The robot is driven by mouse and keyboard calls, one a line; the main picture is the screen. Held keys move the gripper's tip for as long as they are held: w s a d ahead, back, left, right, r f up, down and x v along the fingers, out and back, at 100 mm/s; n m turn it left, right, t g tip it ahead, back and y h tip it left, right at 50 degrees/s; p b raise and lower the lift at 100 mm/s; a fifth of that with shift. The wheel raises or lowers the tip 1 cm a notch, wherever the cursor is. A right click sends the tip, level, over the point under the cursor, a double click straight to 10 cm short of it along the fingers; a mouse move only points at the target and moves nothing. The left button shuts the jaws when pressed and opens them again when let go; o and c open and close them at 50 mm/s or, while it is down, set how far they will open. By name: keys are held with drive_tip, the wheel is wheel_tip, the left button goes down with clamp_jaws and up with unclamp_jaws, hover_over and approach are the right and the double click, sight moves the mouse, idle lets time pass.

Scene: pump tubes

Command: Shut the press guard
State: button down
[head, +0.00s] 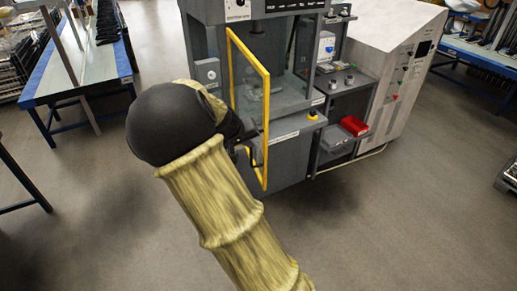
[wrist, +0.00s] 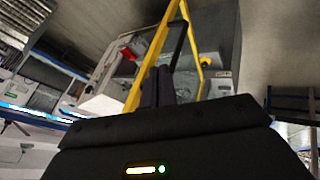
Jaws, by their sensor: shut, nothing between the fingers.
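The press guard (head: 267,110) is a yellow-framed clear panel on the front of the grey press (head: 290,128). It stands swung out from the press, so it is open. In the wrist view, my gripper's dark fingers (wrist: 158,87) are together and empty. The guard's yellow frame (wrist: 153,57) passes close by them there; I cannot tell whether they touch it.
A dark side shelf (head: 345,105) with a red bin (head: 354,126) stands right of the press, beside a pale cabinet (head: 385,70). A blue-edged workbench (head: 85,65) is at the left. The floor in front of the press is clear.

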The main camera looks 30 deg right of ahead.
drive_tip(key=shift+w+f, duration=0.1)
drive_tip(key=p+x, duration=0.3)
drive_tip(key=x, duration=0.6)
drive_tip(key=shift+w+f, duration=0.15)
drive_tip(key=shift+f, duration=0.2)
drive_tip(key=shift+w+d, duration=0.1)
drive_tip(key=shift+d, duration=0.1)
